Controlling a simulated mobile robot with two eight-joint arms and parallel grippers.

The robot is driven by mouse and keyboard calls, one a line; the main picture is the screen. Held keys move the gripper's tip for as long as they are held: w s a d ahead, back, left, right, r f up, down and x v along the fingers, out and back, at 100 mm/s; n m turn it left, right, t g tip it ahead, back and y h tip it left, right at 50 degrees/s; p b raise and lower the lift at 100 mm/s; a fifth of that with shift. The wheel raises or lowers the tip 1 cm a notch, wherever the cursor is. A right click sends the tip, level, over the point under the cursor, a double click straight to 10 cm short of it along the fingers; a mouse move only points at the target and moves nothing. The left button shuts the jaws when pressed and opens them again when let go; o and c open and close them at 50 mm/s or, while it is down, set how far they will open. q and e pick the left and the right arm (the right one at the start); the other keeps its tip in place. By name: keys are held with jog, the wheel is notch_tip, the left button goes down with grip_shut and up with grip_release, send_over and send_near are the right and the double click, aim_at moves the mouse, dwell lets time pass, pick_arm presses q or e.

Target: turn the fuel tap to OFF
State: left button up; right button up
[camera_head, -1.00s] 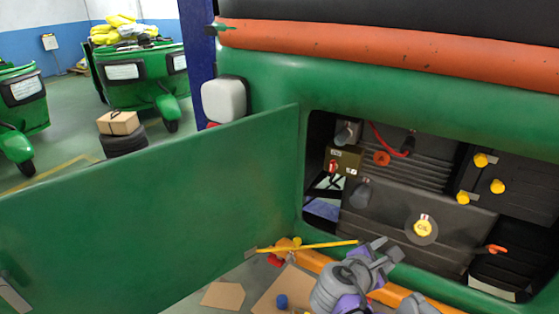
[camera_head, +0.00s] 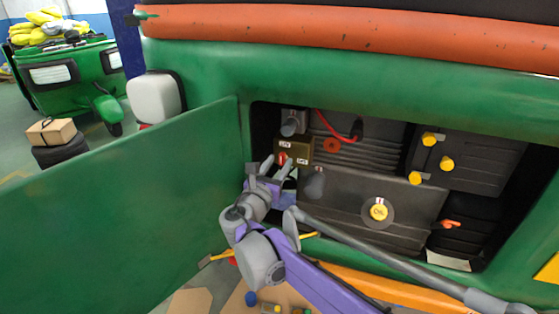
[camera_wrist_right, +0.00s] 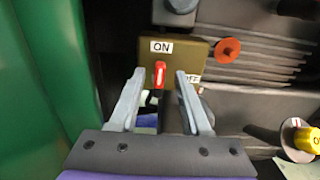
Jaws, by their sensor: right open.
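The fuel tap is a brass-coloured block (camera_head: 301,151) with a small red lever (camera_head: 283,158), inside the open engine bay. In the right wrist view the block (camera_wrist_right: 190,60) carries an ON label above the lever and an OFF label to its right. The red lever (camera_wrist_right: 160,74) stands upright, in line with ON. My right gripper (camera_head: 276,164) is open at the tap. In its wrist view the open fingertips (camera_wrist_right: 160,76) lie left and right of the lever; contact cannot be told. My left gripper is not in view.
The green door panel (camera_head: 120,200) stands open close left of my right gripper. A yellow oil cap (camera_head: 379,212), yellow knobs (camera_head: 447,163) and an orange-red plug (camera_wrist_right: 228,49) are further right. Cardboard and small items lie on the floor below.

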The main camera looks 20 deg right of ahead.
jog(key=shift+x, duration=0.9)
grip_shut()
